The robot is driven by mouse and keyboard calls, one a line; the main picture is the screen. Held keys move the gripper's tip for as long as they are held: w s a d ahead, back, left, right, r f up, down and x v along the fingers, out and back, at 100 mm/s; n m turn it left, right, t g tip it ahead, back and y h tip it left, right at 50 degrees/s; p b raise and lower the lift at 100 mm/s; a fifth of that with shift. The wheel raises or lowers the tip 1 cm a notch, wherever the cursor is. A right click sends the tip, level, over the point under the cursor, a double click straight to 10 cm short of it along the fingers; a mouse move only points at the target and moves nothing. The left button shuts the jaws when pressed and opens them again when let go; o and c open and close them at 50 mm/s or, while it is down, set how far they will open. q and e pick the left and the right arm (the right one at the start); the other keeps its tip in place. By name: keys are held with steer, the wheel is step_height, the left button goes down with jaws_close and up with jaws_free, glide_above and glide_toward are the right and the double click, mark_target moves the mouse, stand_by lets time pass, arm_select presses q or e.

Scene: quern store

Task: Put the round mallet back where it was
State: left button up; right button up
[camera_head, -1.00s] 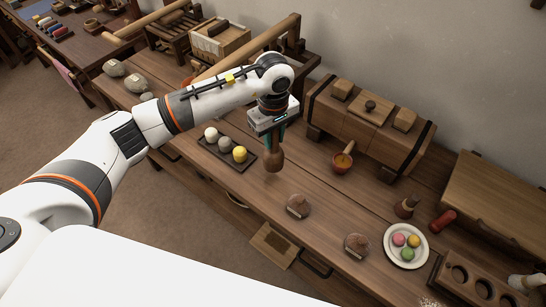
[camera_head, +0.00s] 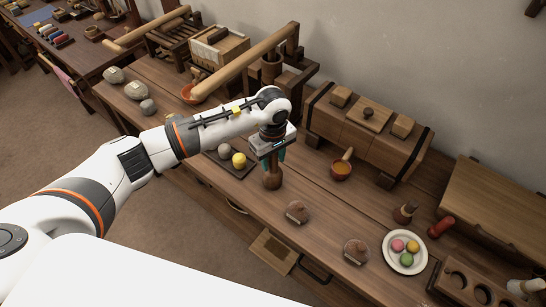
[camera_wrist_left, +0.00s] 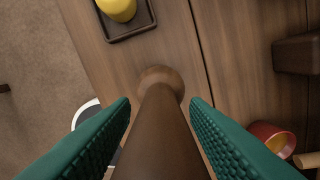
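The round mallet (camera_head: 272,181) is brown wood and stands upright on the bench below my left gripper in the head view. My left gripper (camera_head: 273,160) is around its upper part, pointing down. In the left wrist view the mallet (camera_wrist_left: 160,125) runs between the two green finger pads of the left gripper (camera_wrist_left: 160,110). A narrow gap shows on each side, so the fingers look open and not pressed on it. Its rounded far end rests at the bench surface. My right gripper is not in view.
Beside the mallet lies a dark tray (camera_head: 239,172) with pale and yellow balls. Two brown stamps (camera_head: 297,212) (camera_head: 356,251) lie to the right. A bowl (camera_head: 341,171), a plate (camera_head: 389,255) of coloured sweets and a wooden chest (camera_head: 352,129) stand farther right and behind.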

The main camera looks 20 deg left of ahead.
arm_select(q)
steer(key=shift+o, duration=0.2)
steer(key=shift+r, duration=0.1)
steer(key=shift+r, duration=0.2)
step_height(320, 180, up, 12)
steer(key=shift+f+b, duration=0.15)
steer(key=shift+b, duration=0.8)
